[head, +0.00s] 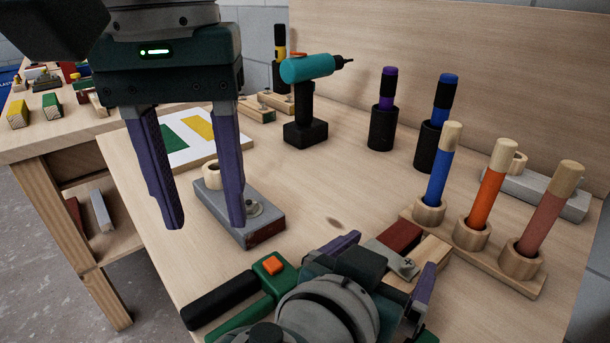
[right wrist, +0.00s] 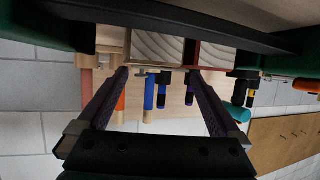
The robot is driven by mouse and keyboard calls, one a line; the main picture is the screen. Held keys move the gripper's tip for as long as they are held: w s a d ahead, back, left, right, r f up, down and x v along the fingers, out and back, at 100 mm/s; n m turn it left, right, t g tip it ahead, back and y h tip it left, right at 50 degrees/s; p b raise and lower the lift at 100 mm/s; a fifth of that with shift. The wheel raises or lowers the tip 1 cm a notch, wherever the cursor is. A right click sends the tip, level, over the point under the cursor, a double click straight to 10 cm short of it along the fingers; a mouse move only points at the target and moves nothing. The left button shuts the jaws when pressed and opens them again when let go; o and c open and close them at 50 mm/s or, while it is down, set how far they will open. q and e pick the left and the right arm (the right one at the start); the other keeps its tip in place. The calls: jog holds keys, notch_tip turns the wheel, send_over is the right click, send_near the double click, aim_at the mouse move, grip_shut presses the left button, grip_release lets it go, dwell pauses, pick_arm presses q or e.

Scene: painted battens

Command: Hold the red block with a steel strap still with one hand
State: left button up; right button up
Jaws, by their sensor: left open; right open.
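The dark red block (head: 401,237) lies on the bench in the head view, with a steel strap (head: 404,264) and a screw at its near end, against a bare wooden block (head: 430,256). My right gripper (head: 390,253) is open, its fingers to either side of these pieces; contact cannot be told. The right wrist view shows wooden end grain (right wrist: 158,46) between its fingers and dark red (right wrist: 214,57) at the right finger. My left gripper (head: 203,222) is open and empty, over or in front of a grey block (head: 222,212) with a wooden ring and washer.
A green tool (head: 270,285) with an orange button and black handle lies beside my right gripper. A teal drill (head: 307,68) stands behind. A wooden rack (head: 480,262) holds blue, orange and pink handles at right. Bare bench (head: 320,185) lies between.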

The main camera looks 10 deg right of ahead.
aim_at(234, 314)
jog(key=c, duration=1.1)
pick_arm(q)
jog(key=shift+o, duration=2.8)
jog(key=n, duration=0.2)
jog(key=shift+s+a+f+n, duration=0.1)
jog(key=shift+s+f+n, duration=0.15)
jog(key=shift+f+n, duration=0.15)
jog(key=f+n+h, duration=0.1)
jog(key=f+n, duration=0.3)
jog(key=n, duration=0.3)
jog(key=f+n+t+h, duration=0.1)
jog(key=f+n, duration=0.3)
jog(key=n, duration=0.4)
jog(key=f+n+h, duration=0.1)
jog(key=f+n, duration=0.3)
jog(key=n, duration=0.3)
jog(key=shift+a+f+t, duration=0.15)
jog(key=shift+a+t, duration=0.1)
jog(key=shift+t, duration=0.15)
